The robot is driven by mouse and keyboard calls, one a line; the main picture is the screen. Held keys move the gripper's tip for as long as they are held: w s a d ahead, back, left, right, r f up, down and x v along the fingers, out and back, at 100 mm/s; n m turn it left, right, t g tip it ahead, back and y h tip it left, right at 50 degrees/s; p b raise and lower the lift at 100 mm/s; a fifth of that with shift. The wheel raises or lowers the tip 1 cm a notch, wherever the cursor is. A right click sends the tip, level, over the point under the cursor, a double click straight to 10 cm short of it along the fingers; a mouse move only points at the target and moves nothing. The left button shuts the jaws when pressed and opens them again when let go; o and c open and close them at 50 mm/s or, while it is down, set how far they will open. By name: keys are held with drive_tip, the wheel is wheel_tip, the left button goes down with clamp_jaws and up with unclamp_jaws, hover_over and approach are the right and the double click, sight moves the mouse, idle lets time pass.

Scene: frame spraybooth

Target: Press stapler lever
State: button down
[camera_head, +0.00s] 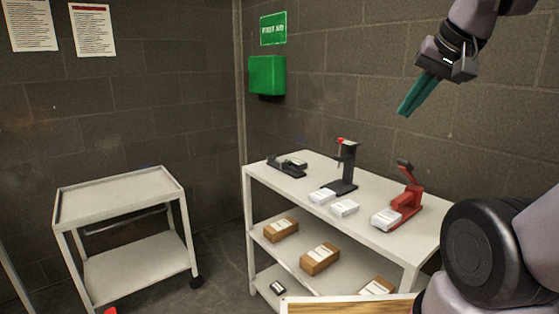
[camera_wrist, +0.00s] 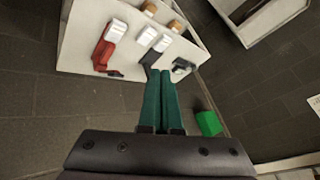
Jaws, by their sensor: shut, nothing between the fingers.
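Three devices stand in a row on the white bench top. A low black device (camera_head: 287,165) is at the far left, a tall black one with a red tip (camera_head: 344,170) is in the middle, and a red one with a raised arm (camera_head: 407,190) is at the right. I cannot tell for certain which is the stapler. My gripper (camera_head: 404,112), with teal fingers, is shut and empty, high above the bench's right part and clear of all the devices. In the wrist view, the red device (camera_wrist: 105,47) is left of the shut fingers (camera_wrist: 161,74); the low black device (camera_wrist: 183,68) is to their right.
Several white packs, such as one in front of the red device (camera_head: 385,218), lie along the bench (camera_head: 310,205). Brown boxes (camera_head: 320,258) sit on its lower shelf. A white cart (camera_head: 118,198) stands at the left. A green first-aid box (camera_head: 267,75) hangs on the wall.

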idle(0.4)
drive_tip(key=w+d+f+m+g+h, duration=0.1)
drive_tip(key=w+d+m+g, duration=0.1)
drive_tip(key=w+d, duration=0.3)
drive_tip(key=w+d+f+m+g+h, duration=0.1)
drive_tip(key=w+d, duration=0.4)
drive_tip(key=w, duration=0.7)
drive_tip(key=w+d+f+m+g+h, duration=0.1)
drive_tip(key=w+d+f+m+g, duration=0.2)
drive_tip(key=w, duration=0.6)
drive_tip(key=d, duration=0.2)
drive_tip(key=shift+d, duration=0.3)
